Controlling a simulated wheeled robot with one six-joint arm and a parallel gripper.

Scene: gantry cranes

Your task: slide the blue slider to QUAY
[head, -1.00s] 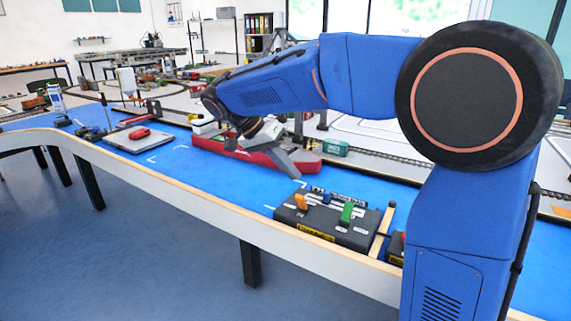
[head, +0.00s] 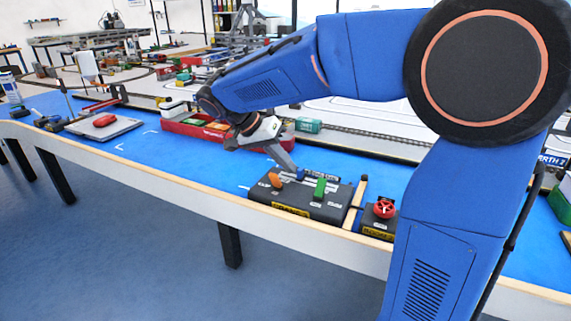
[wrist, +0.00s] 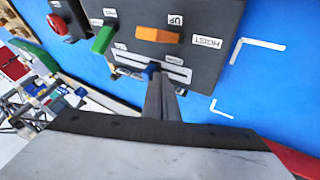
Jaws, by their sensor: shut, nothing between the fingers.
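The blue slider (wrist: 149,70) sits in a light slot on the black control box (wrist: 205,18), mostly hidden by my fingers in the wrist view. In the head view the blue slider (head: 300,174) shows on the far side of the box (head: 322,207). My gripper (wrist: 156,78) is shut and empty, its fingertips right at the slider; I cannot tell whether they touch it. In the head view my gripper (head: 293,169) points down at the box's back edge. The slot's end labels are too small to read or hidden, so QUAY is not legible.
The box also carries an orange lever (wrist: 158,35) by the HOIST label and a green lever (wrist: 105,38). A second box with a red handwheel (head: 384,208) stands to the right. A red boat (head: 190,128) lies behind on the blue table (head: 130,150).

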